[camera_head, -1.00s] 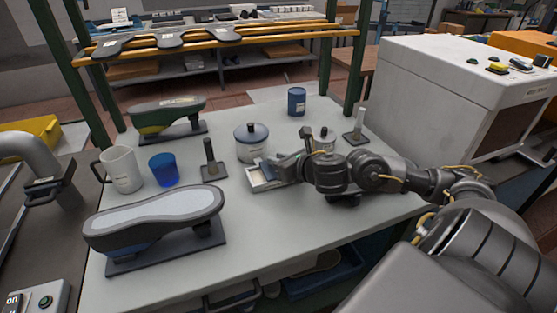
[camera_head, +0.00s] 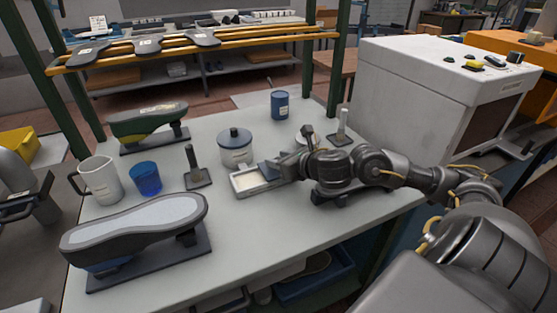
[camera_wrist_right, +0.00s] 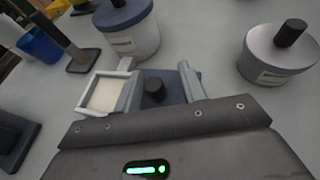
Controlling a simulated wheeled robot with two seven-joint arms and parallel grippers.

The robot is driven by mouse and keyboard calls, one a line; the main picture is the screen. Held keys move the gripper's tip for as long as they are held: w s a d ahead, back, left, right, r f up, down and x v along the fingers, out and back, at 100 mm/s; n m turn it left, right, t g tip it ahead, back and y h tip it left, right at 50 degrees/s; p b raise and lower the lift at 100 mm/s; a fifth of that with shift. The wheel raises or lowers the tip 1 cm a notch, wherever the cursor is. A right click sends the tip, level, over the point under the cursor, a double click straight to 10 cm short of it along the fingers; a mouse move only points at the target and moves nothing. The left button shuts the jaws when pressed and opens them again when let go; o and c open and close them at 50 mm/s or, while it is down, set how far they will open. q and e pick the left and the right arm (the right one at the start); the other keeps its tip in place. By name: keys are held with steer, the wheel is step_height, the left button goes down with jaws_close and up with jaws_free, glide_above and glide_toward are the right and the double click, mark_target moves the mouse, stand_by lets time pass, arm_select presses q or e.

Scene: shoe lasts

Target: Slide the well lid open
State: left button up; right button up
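The well is a small light-grey rectangular tray (camera_head: 234,183) with cream-coloured content, standing on the table. Its dark blue lid (camera_head: 268,171) covers the right part, leaving the left part uncovered. In the right wrist view the lid (camera_wrist_right: 178,84) carries a black knob (camera_wrist_right: 154,88). My right gripper (camera_head: 278,168) is at the lid from the right. In the wrist view its two fingers (camera_wrist_right: 160,88) stand apart on either side of the knob, with visible gaps.
A blue-lidded pot (camera_head: 235,148) stands just behind the well. A grey lidded pot (camera_wrist_right: 276,55) is right of the gripper in the wrist view. A shoe last on a stand (camera_head: 135,225), a mug (camera_head: 100,182) and a blue cup (camera_head: 145,178) are left.

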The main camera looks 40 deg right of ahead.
steer(key=shift+a, duration=0.15)
steer(key=shift+s, duration=0.2)
steer(key=b+v, duration=0.1)
steer(key=v, duration=0.4)
steer(key=shift+s+f+b, duration=0.1)
steer(key=shift+s+b, duration=0.05)
steer(key=shift+b, duration=0.15)
steer(key=shift+s+r+p, duration=0.2)
steer(key=shift+r+p, duration=0.05)
steer(key=shift+p, duration=0.2)
steer(key=shift+s+r+p, duration=0.1)
steer(key=shift+s+p, duration=0.2)
steer(key=shift+s, duration=0.05)
steer(key=shift+s+r, duration=0.25)
steer(key=shift+s, duration=0.15)
steer(key=shift+s+r+p, duration=0.1)
steer(key=shift+s+p, duration=0.1)
steer(key=shift+p, duration=0.2)
arm_select(q)
steer(key=s+d+r+p, duration=0.2)
steer(key=d+r+p, duration=0.2)
steer(key=d, duration=0.1)
steer(key=shift+r+h+p, duration=0.3)
steer(key=shift+r+p, duration=0.05)
arm_select(e)
steer(key=v, duration=0.2)
steer(key=shift+s+r, duration=0.15)
steer(key=shift+s, duration=0.05)
